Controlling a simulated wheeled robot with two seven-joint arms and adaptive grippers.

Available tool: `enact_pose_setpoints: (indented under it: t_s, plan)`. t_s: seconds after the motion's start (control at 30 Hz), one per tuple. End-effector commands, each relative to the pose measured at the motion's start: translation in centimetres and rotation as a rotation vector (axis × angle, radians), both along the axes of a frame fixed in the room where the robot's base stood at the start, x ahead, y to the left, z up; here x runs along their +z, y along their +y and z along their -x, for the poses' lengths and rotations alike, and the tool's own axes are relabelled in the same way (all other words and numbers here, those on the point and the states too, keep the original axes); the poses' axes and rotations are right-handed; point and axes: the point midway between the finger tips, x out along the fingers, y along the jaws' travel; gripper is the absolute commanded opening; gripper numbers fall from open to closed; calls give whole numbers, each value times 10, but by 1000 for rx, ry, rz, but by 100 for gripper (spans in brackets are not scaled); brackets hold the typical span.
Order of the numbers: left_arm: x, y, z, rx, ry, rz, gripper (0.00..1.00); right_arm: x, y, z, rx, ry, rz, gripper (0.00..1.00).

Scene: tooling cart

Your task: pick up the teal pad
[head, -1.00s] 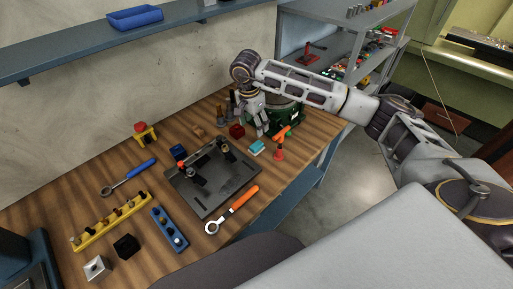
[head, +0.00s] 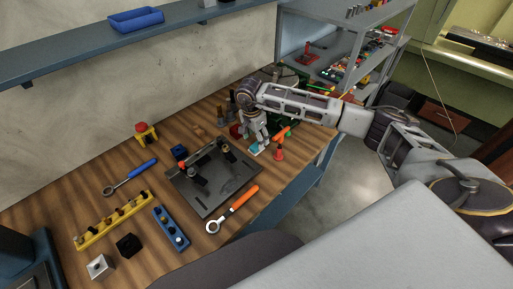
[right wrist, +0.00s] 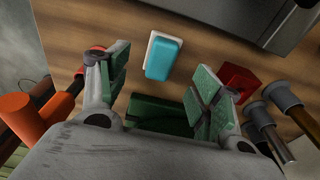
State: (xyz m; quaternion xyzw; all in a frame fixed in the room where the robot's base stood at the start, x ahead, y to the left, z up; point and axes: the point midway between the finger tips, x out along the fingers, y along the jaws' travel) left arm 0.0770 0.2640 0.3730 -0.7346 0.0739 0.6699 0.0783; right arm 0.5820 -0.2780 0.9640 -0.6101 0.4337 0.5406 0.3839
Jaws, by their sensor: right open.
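The teal pad (right wrist: 166,59) is a small rounded block with a white side, lying on the wooden bench in the right wrist view. In the head view the teal pad (head: 256,149) shows just below the right gripper's fingertips and is partly covered by them. My right gripper (right wrist: 158,82) is open, with green-lined fingers spread to the left and right of the pad's line. Nothing is between its fingers. In the head view the right gripper (head: 259,140) points down over the pad. My left gripper is not in view.
A red block (right wrist: 235,80) lies close to the right finger, with dark-handled tools beside it. An orange-handled red tool (head: 279,152) stands close right of the pad. The dark plate (head: 222,199) with clamps lies to the left, near an orange-handled wrench (head: 235,205).

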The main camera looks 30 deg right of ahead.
Motion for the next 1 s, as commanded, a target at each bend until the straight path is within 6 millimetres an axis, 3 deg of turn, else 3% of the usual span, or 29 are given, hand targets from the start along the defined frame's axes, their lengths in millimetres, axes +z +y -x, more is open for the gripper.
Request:
enact_pose_setpoints:
  t_s: [0.27, 0.7, 1.0]
  plan:
    - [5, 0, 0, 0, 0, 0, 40, -9, -1, 0, 0, 1, -1, 65]
    - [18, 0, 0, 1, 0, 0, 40, -49, -5, -3, -1, 1, 0, 65]
    - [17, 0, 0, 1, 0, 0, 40, -52, -5, -3, 0, 0, 0, 65]
